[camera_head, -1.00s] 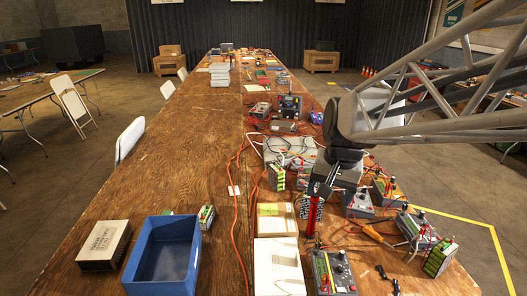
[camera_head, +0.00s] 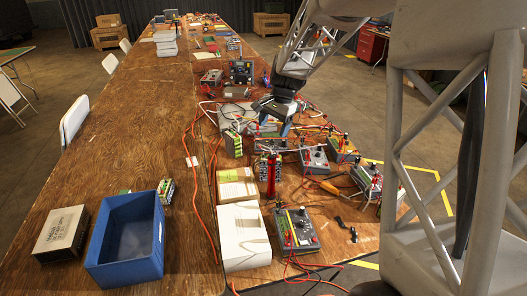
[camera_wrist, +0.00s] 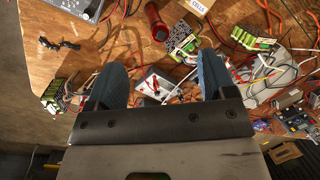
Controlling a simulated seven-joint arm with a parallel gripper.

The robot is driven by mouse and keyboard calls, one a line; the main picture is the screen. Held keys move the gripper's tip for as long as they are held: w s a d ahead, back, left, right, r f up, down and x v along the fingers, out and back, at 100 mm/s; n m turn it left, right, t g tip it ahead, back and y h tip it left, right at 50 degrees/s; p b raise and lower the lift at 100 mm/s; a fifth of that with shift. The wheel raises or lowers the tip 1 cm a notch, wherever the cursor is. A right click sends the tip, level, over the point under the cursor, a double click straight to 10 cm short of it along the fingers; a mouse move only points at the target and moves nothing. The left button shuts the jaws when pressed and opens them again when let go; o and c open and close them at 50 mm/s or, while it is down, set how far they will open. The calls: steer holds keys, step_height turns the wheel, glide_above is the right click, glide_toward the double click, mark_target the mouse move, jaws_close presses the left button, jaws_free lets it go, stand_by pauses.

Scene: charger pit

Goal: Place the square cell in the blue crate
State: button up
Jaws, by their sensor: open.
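The blue crate (camera_head: 128,238) stands empty on the table at the lower left in the head view. Several green-and-yellow striped blocks show; I cannot tell which is the square cell. One block (camera_head: 233,143) stands just left of my gripper, and a small one (camera_head: 166,189) is behind the crate. The wrist view shows striped blocks at left (camera_wrist: 55,97) and upper right (camera_wrist: 248,40). My gripper (camera_head: 286,128) is above the cluttered right part of the table. In the wrist view, its two blue fingers (camera_wrist: 161,62) are apart with nothing held between them; a grey meter (camera_wrist: 150,88) is beyond.
A labelled box (camera_head: 61,232) is left of the crate. A white-topped carton (camera_head: 243,236) and an open carton (camera_head: 236,187) are to its right. A red flashlight (camera_head: 271,176) stands upright near meters (camera_head: 297,230) and loose cables. The left-middle tabletop is clear.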

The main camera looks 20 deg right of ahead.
steer(key=w+d+f+m+y, duration=0.1)
steer(key=w+d+f+m, duration=0.2)
steer(key=w+f, duration=0.8)
steer(key=w+d+f+m+y, duration=0.1)
steer(key=w+d+f+m, duration=0.3)
steer(key=w+d+f, duration=0.4)
steer(key=w+f, duration=0.4)
steer(key=f, duration=0.2)
steer(key=shift+d+m+g, duration=0.15)
steer(key=shift+m+g, duration=0.15)
steer(key=shift+w+f, duration=0.1)
steer(key=shift+f, duration=0.05)
steer(key=shift+x, duration=1.2)
steer(key=shift+f, duration=0.1)
steer(key=shift+a+x, duration=0.2)
steer(key=shift+x, duration=2.3)
